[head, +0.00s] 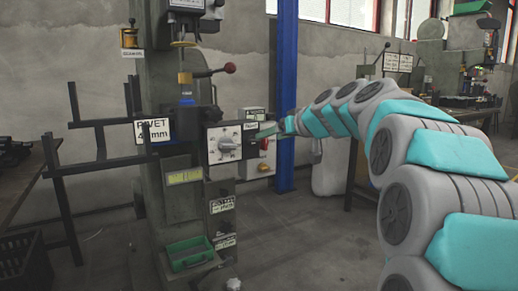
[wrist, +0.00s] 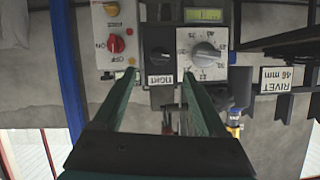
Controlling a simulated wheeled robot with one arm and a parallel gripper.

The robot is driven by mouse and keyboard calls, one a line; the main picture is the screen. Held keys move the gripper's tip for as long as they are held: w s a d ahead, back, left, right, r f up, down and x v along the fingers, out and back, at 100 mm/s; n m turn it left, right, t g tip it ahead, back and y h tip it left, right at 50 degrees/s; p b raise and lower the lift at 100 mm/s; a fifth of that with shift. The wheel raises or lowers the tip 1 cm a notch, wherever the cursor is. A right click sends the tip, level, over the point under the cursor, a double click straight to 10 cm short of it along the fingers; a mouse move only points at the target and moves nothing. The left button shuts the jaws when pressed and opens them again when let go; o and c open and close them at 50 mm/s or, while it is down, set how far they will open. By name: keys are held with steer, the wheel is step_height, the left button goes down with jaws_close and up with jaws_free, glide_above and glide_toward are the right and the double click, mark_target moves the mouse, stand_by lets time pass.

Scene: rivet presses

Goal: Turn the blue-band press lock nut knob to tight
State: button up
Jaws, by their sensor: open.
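The press (head: 165,130) with a blue band (head: 187,101) on its ram stands at left of centre in the head view. A black knob (wrist: 160,57) sits on a dark panel in the wrist view, beside a plate reading TIGHT (wrist: 160,79), which appears upside down. Which way the knob points is too small to tell. My gripper (wrist: 158,82) is open, its two green fingers apart, with the knob ahead between their tips and not clasped. In the head view my gripper (head: 264,132) is at the panel's right side and the black knob cannot be made out.
A grey dial knob (wrist: 206,54) on a white scale plate sits right beside the black knob in the wrist view. A box with a red knob (wrist: 116,44) is on the other side. A blue post (head: 286,90) stands behind my gripper. A black rack (head: 95,150) extends left.

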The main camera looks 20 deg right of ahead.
mark_target(256, 142)
steer(key=x, duration=0.7)
steer(key=shift+w+a+f, duration=0.1)
steer(key=shift+w, duration=0.15)
jaws_close()
stand_by(0.4)
